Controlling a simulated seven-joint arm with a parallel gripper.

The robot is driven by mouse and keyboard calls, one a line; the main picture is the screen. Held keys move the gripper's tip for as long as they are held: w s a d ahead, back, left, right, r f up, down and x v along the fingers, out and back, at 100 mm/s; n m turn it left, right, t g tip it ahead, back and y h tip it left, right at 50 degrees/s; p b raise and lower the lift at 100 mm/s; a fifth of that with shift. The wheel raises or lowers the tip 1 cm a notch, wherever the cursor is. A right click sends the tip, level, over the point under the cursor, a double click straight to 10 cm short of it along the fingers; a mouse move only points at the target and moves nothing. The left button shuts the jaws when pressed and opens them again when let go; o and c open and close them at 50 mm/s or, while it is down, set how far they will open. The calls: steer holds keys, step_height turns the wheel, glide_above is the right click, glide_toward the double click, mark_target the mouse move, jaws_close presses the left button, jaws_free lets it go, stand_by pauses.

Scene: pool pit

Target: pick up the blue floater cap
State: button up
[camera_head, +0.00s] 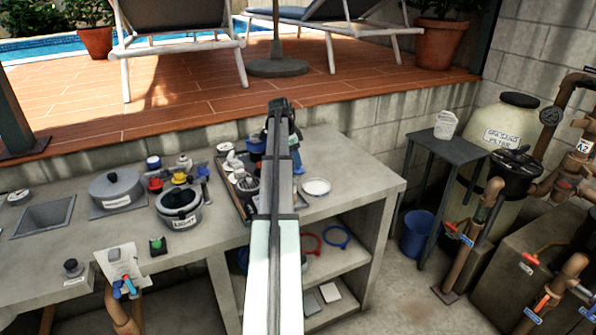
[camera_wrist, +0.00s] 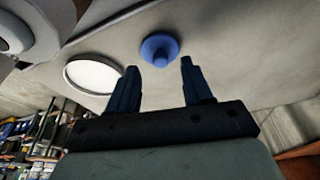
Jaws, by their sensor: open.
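The blue floater cap (camera_wrist: 160,47) shows in the wrist view as a round blue disc with a small knob. It lies on a pale grey surface beyond my fingertips, roughly in line with the space between them. My gripper (camera_wrist: 160,65) is open, its two dark fingers apart with nothing between them. The fingers are not visibly touching the cap.
A round white dish or lid (camera_wrist: 92,76) lies left of the cap in the wrist view; a similar one (camera_head: 316,187) is on the counter (camera_head: 365,180) in the head view. A cluttered tray (camera_head: 233,197) and a pot labelled LIGHT (camera_head: 180,215) stand left of my arm. The counter's right end is clear.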

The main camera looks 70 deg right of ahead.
steer(key=x, duration=0.2)
steer(key=shift+f, duration=0.3)
jaws_close()
